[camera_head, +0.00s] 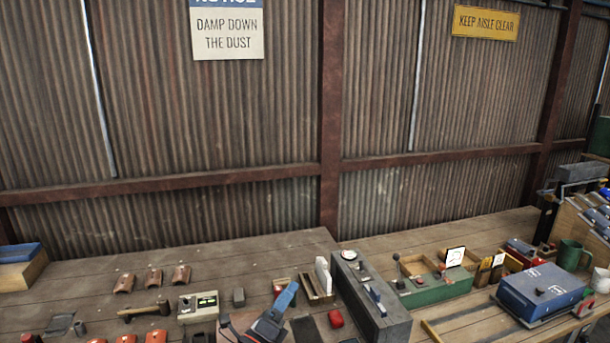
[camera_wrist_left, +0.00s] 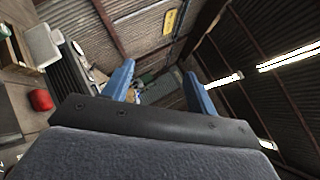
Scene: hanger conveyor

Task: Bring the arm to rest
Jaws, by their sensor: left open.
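My left gripper (camera_head: 280,302) shows at the bottom centre of the head view, over the front of the workbench (camera_head: 235,262). A blue finger points up and to the right. In the left wrist view the two blue fingers of my left gripper (camera_wrist_left: 160,80) stand apart, with nothing between them. The gripper is open and empty. From the head view I cannot tell whether it touches the bench. My right gripper is in neither view.
A grey control box (camera_head: 372,300) stands just right of the gripper, near a red block (camera_head: 335,318). A mallet (camera_head: 145,311) and a small meter (camera_head: 198,306) lie left. A green box (camera_head: 435,288) and blue case (camera_head: 540,290) are right. A corrugated wall (camera_head: 220,120) rises behind.

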